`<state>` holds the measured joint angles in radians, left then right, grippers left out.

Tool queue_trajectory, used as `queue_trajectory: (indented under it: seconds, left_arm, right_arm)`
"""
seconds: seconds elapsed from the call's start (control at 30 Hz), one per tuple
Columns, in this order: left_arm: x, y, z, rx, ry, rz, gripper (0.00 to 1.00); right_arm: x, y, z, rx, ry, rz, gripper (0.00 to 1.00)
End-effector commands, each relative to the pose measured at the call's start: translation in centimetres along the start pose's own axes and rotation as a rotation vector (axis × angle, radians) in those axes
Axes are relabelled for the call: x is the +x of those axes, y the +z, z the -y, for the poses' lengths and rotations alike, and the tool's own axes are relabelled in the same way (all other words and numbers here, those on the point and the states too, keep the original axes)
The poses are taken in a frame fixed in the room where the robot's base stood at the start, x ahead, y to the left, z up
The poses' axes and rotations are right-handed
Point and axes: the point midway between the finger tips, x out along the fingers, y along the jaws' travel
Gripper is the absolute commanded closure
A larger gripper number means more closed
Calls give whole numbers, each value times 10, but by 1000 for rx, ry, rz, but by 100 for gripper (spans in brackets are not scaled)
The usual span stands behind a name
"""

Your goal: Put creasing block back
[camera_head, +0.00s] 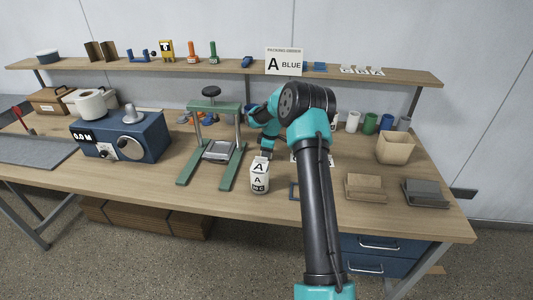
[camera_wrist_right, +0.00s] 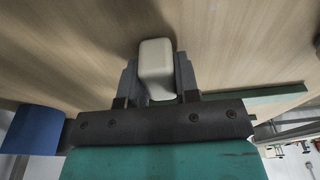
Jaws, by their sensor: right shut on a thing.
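My right gripper (camera_head: 265,156) points down over the bench, just right of the green press. In the right wrist view its two fingers (camera_wrist_right: 157,92) are shut on a pale cream block with rounded edges (camera_wrist_right: 155,58). A white block with black letters (camera_head: 260,180) stands upright on the bench directly below the gripper in the head view. I cannot tell whether it is the same block as the held one. No creasing block is labelled as such. My left gripper is not in view.
The green press (camera_head: 216,152) stands close left of the gripper, with a blue machine (camera_head: 121,138) farther left. A tan bin (camera_head: 394,148), a brown block (camera_head: 365,187) and a grey block (camera_head: 425,194) are on the right. Small cups line the back right. A shelf (camera_head: 120,68) runs above.

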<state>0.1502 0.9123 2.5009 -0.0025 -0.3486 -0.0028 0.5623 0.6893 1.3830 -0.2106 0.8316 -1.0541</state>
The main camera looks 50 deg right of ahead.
Motion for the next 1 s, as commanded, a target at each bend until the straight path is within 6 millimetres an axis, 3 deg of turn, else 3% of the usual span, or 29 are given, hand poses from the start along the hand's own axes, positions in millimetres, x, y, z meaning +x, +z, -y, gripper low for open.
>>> queue_trajectory:
  seconds: [0.27, 0.3, 0.57, 0.83, 1.0]
  left_arm:
    - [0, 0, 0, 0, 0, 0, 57]
    - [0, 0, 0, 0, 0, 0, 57]
    - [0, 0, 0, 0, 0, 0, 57]
    - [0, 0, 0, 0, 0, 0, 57]
    - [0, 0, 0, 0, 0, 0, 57]
  right_arm:
    - [2, 0, 0, 0, 0, 0, 89]
    - [2, 0, 0, 0, 0, 0, 69]
    - [2, 0, 0, 0, 0, 0, 45]
    - [1, 0, 0, 0, 1, 0, 45]
    - [-10, -1, -1, 0, 3, -2, 45]
